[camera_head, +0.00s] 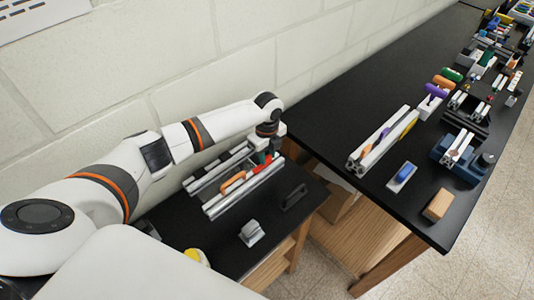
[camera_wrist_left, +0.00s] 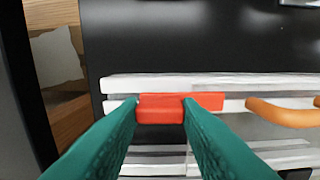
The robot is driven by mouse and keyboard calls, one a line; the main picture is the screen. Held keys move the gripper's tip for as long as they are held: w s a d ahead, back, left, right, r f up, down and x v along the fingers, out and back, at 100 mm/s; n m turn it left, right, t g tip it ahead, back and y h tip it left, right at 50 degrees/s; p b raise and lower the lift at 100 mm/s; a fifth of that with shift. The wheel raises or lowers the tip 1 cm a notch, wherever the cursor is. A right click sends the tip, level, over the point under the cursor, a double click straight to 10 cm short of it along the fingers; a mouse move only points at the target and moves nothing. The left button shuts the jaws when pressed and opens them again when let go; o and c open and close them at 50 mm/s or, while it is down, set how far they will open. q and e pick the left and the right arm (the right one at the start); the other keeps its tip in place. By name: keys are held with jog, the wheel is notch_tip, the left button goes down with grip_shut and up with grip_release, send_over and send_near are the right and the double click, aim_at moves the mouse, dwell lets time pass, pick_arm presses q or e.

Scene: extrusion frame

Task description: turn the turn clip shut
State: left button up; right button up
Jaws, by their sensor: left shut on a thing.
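The red turn clip (camera_wrist_left: 205,101) lies lengthwise along a light metal rail of the extrusion frame (camera_wrist_left: 115,84) in the left wrist view. My left gripper (camera_wrist_left: 160,104) has green fingers on either side of the clip's thicker left part and is shut on it. The clip's thinner arm reaches out to the right, past the right finger. In the head view my left gripper (camera_head: 263,158) is at the right end of the frame (camera_head: 245,194), and the clip is mostly hidden there. My right gripper is not in view.
An orange part (camera_head: 233,181) sits on the frame, left of the gripper. A black handle (camera_head: 294,197) and a grey-white block (camera_head: 251,233) lie in front on the black table. A second black table (camera_head: 320,118) with several parts stands right, beyond a gap. A wall is behind.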

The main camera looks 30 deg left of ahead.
aim_at(267, 157)
pick_arm(q)
jog(key=o, duration=1)
jog(key=shift+d, duration=0.1)
notch_tip(267, 157, up, 12)
jog(key=b, duration=0.3)
